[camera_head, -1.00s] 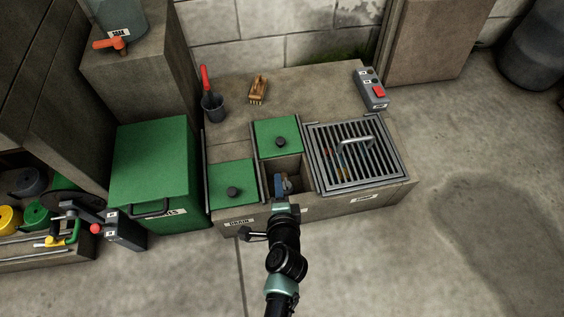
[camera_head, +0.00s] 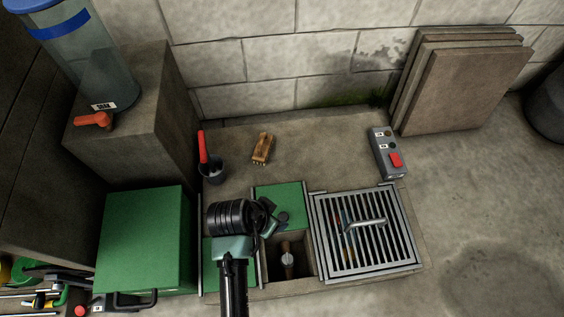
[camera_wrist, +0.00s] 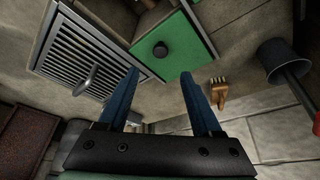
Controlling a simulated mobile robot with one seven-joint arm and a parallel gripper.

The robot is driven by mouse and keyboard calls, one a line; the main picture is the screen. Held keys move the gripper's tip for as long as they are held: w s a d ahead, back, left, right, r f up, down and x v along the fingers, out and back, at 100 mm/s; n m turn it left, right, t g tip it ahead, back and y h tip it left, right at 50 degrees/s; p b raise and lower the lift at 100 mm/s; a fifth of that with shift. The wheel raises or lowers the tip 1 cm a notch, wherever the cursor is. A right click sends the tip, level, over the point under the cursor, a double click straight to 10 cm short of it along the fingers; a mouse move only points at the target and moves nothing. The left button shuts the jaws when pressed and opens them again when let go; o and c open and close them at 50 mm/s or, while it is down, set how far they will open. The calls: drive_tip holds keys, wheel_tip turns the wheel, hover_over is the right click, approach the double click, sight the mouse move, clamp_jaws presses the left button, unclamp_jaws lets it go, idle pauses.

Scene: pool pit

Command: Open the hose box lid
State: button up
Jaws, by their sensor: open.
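The hose box appears to be the green box (camera_head: 145,235) at the left in the head view. Its flat lid is down, and a dark handle (camera_head: 135,299) is on its front edge near the bottom of the picture. Its label is not readable now. My gripper (camera_wrist: 161,75) is open and empty, with its blue fingers apart in the wrist view. In the head view my arm rises to the right of the green box. There my gripper (camera_head: 268,218) is partly hidden by my wrist, over the pit covers and away from the box.
The low pit block holds green covers (camera_head: 279,198), an open well with a valve (camera_head: 287,258) and a metal grate (camera_head: 365,240). A pillar bears a grey cylinder (camera_head: 90,65).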

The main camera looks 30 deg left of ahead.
sight(283, 217)
drive_tip(key=b+x, duration=0.6)
drive_tip(key=x, duration=0.4)
drive_tip(key=shift+f, duration=0.15)
drive_tip(key=shift+c, duration=0.3)
clamp_jaws()
idle(0.8)
